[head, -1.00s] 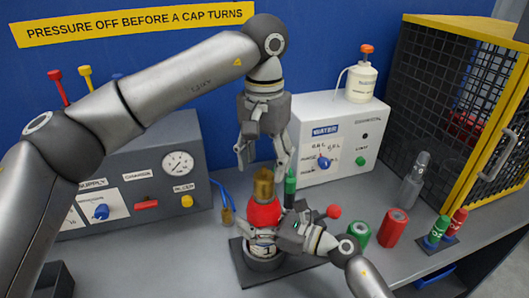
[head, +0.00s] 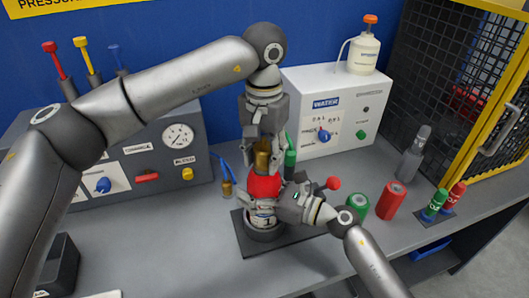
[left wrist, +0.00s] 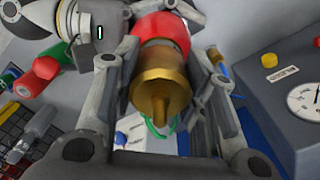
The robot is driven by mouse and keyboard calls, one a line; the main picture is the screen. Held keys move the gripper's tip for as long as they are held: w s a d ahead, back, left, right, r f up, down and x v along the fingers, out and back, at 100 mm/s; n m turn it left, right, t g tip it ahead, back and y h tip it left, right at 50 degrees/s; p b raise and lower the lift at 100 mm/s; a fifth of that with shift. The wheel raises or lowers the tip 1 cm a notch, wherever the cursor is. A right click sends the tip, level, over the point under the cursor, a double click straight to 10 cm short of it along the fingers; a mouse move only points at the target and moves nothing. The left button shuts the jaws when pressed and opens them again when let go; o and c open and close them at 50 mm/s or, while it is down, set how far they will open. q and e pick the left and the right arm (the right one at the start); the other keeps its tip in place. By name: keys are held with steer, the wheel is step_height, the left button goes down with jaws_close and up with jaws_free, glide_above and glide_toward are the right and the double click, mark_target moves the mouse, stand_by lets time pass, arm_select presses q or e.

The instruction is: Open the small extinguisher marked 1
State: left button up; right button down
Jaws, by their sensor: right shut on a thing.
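The small extinguisher (head: 264,187) has a red body, a brass cap (head: 262,158) on top and a white label marked 1 low down. It stands upright in a round dark holder (head: 266,234) on a flat plate. My right gripper (head: 278,205) is shut on the extinguisher from the right, and hides part of its lower body. My left gripper (head: 263,167) points down from above, open, with its fingers on either side of the brass cap. In the left wrist view the brass cap (left wrist: 160,80) lies between these fingers; a gap shows on the right side.
A grey panel with a gauge (head: 178,136) stands at left, a white water unit (head: 335,112) behind at right. Red and green cylinders (head: 391,200) stand to the right, before a yellow-framed cage (head: 465,85). The front bench is clear.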

arm_select(q)
steer(key=c, duration=0.3)
steer(key=n, duration=0.7)
steer(key=shift+c, duration=0.2)
steer(key=n, duration=1.3)
steer(key=shift+d, duration=0.1)
steer(key=n, duration=0.3)
steer(key=shift+r, duration=0.1)
steer(key=n, duration=0.3)
steer(key=shift+n, duration=0.3)
steer(key=n, duration=0.4)
steer(key=shift+n, duration=0.4)
steer(key=n, duration=0.6)
steer(key=shift+n, duration=0.3)
steer(key=n, duration=0.4)
steer(key=shift+n, duration=0.4)
steer(key=n, duration=1.1)
